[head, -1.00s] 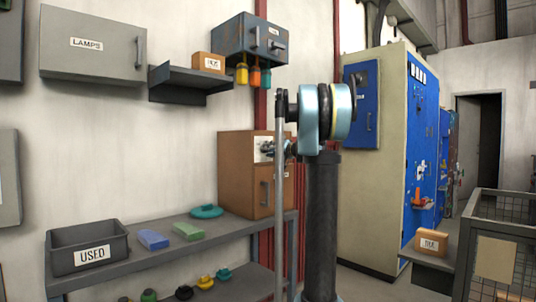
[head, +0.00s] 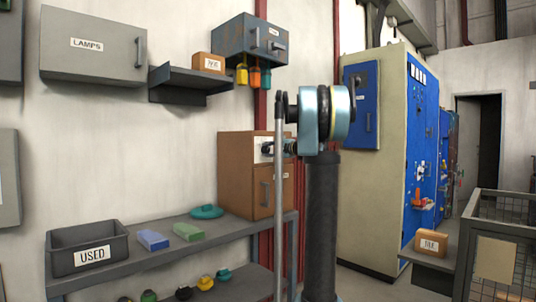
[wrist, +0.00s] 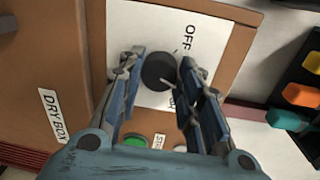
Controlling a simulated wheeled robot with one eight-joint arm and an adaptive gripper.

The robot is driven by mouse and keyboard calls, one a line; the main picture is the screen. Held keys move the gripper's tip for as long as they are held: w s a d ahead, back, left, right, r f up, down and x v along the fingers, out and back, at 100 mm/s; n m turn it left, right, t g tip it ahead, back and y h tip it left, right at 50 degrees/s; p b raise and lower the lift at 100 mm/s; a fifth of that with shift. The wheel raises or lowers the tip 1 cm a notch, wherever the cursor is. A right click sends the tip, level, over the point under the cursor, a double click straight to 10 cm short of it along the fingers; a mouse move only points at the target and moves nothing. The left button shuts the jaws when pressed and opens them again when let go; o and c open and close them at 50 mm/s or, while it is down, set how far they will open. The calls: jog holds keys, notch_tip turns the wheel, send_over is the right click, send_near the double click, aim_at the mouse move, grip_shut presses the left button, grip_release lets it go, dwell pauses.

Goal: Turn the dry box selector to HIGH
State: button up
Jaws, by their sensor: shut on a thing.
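The dry box (head: 238,175) is a brown cabinet on the right end of the grey bench, with a white selector panel high on its front. In the wrist view, the dry box (wrist: 45,60) fills the left side. Its white panel (wrist: 215,35) carries a round black selector knob (wrist: 158,74) and an OFF label. My gripper (wrist: 158,67) has one finger on each side of the knob and is shut on it. A second label is partly hidden by the right finger. Which way the knob points is unclear. In the head view my gripper (head: 273,147) is partly hidden by my arm.
A green button (wrist: 135,140) sits under the knob, partly behind my gripper. A grey wall box (head: 250,35) hangs above.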

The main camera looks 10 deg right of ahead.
jog(key=m, duration=0.3)
jog(key=shift+d+f, duration=0.1)
jog(key=shift+f, duration=0.05)
jog(key=shift+m, duration=2)
jog(key=o, duration=1.1)
jog(key=shift+c, duration=0.2)
jog(key=shift+y, duration=0.3)
jog(key=shift+s+d, duration=0.4)
jog(key=v, duration=1)
jog(key=shift+s+d, duration=0.2)
jog(key=shift+s, duration=0.05)
